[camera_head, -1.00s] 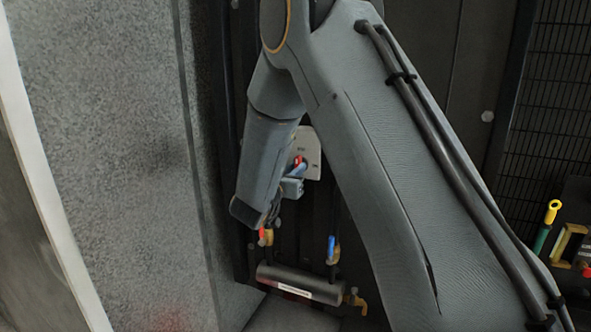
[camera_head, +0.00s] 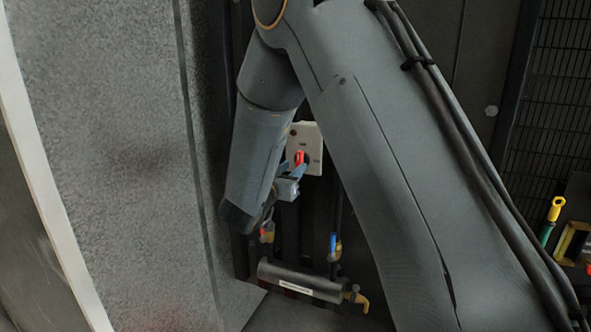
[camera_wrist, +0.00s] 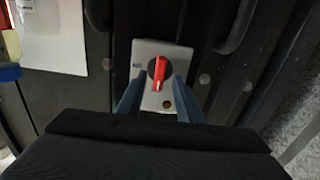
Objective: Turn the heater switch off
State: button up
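The heater switch is a red rotary knob (camera_head: 299,157) on a pale plate (camera_head: 313,142), partly hidden behind my gripper in the head view. In the wrist view the red knob (camera_wrist: 159,72) stands nearly upright in the picture, its lower end tilted slightly left, on the pale plate (camera_wrist: 146,51). My gripper (camera_head: 291,170) is in front of the plate. In the wrist view its two blue fingers (camera_wrist: 158,88) are apart, one on each side of the knob, with gaps visible. I cannot tell whether the fingertips reach the knob's depth.
A dark cylinder (camera_head: 300,281) with brass fittings and red and blue valve handles lies below the switch. A large grey panel (camera_head: 110,160) stands close at left. Black bars or hoses (camera_wrist: 238,28) and a white sheet (camera_wrist: 52,38) flank the plate in the wrist view.

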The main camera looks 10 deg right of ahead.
jog(key=b+v, duration=0.1)
jog(key=v, duration=0.3)
